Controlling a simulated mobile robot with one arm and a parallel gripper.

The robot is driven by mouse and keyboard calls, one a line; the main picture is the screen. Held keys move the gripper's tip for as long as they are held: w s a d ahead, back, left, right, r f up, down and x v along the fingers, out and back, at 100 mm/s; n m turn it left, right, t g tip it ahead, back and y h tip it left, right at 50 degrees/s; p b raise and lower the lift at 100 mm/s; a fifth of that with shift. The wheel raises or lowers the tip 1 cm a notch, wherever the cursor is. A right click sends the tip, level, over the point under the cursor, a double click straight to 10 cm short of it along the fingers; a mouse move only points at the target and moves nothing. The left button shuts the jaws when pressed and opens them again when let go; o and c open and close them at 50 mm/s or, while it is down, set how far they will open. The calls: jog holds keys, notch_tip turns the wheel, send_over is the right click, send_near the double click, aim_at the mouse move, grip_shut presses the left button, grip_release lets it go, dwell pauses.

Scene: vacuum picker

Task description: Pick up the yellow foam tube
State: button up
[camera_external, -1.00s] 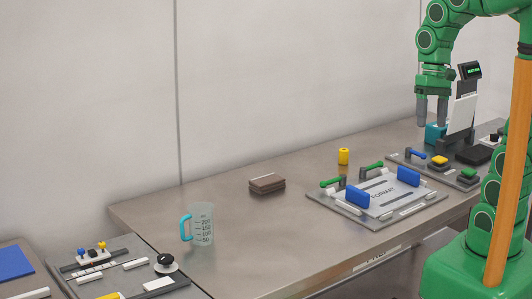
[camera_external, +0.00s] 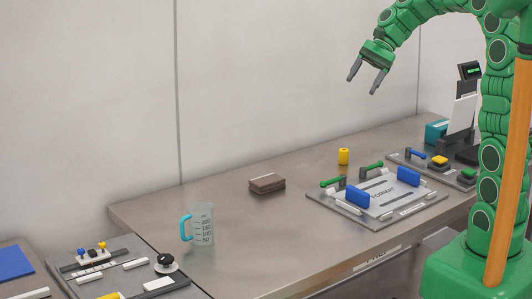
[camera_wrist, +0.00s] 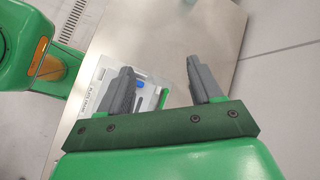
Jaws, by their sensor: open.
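The yellow foam tube (camera_external: 343,156) is a short upright yellow cylinder with a dark hole at its top. It stands on the grey table (camera_external: 240,226), just behind the tray labelled FORMAT. My gripper (camera_external: 365,83) is open and empty. It hangs high above the table, well above the tube and tilted down to the left. In the wrist view my two grey fingers (camera_wrist: 163,80) are spread apart, with the table below them. I cannot make out the tube in the wrist view.
The FORMAT tray (camera_external: 382,219) with blue and green handles lies in front of the tube. A brown block stack (camera_external: 267,184) and a measuring jug (camera_external: 202,225) stand to the left. A scale-like device (camera_external: 460,114) stands at the right. The table between jug and tray is largely clear.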

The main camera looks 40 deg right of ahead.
jog(key=w+d+f+m+t+y, duration=0.25)
jog(key=w+d+m, duration=0.45)
jog(key=w+d, duration=0.5)
jog(key=w+d+f+m+t+y, duration=0.1)
jog(key=w+d+f+m+t, duration=0.4)
jog(key=w+d, duration=0.65)
jog(key=m, duration=0.1)
send_near(339, 164)
jog(key=shift+w+a+r+g, duration=0.45)
jog(key=shift+w+a+r, duration=0.4)
jog(key=shift+r, duration=0.15)
jog(key=shift+x, duration=3.85)
jog(key=shift+w+d, duration=0.1)
jog(key=c, duration=1)
jog(key=shift+c, duration=0.2)
